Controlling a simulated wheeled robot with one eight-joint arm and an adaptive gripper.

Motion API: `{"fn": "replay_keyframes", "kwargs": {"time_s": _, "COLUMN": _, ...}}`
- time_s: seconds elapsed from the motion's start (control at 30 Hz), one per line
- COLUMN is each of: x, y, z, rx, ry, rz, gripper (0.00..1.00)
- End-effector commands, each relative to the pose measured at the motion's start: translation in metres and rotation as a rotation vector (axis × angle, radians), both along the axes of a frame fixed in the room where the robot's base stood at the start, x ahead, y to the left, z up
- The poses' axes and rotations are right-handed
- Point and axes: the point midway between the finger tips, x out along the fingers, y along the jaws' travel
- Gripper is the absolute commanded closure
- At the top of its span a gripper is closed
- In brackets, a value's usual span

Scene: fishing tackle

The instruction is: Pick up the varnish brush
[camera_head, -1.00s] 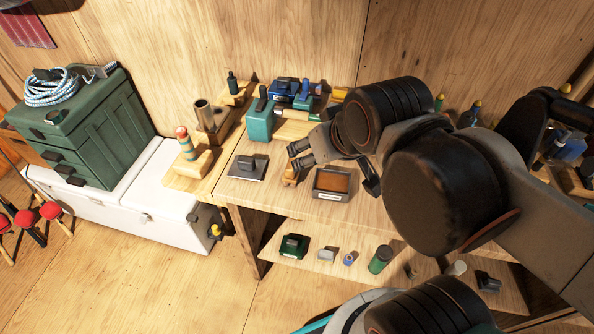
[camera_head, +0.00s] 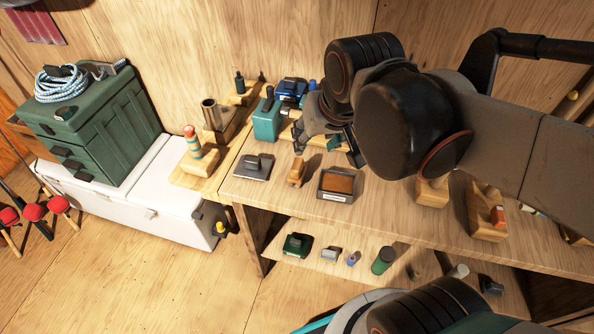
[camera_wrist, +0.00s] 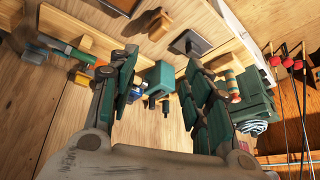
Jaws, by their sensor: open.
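My gripper (camera_head: 330,142) is over the workbench, partly hidden by my own arm links in the head view. In the wrist view its two green-padded fingers (camera_wrist: 160,65) are spread apart with nothing held between them. I cannot say for sure which thing is the varnish brush. A slim rod with orange and teal parts (camera_wrist: 62,49) lies by a wooden block at the left of the wrist view, outside the fingers. A small wooden piece (camera_head: 297,172) stands on the bench; it also shows in the wrist view (camera_wrist: 157,24), beyond the fingers.
A teal box-like tool (camera_head: 267,122) stands behind a grey plate (camera_head: 253,168). A brown-filled tray (camera_head: 337,185) is near the front of the workbench (camera_head: 390,213). Wooden blocks (camera_head: 487,212) stand to the right. A striped float (camera_head: 193,143) is at the left.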

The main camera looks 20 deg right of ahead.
Motion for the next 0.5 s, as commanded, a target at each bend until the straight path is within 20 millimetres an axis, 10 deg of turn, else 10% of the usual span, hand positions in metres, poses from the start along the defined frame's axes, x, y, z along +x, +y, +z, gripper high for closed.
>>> {"fn": "replay_keyframes", "kwargs": {"time_s": 0.5, "x": 0.081, "y": 0.004, "z": -0.033, "rx": 0.095, "ry": 0.302, "rz": -0.292, "gripper": 0.55}}
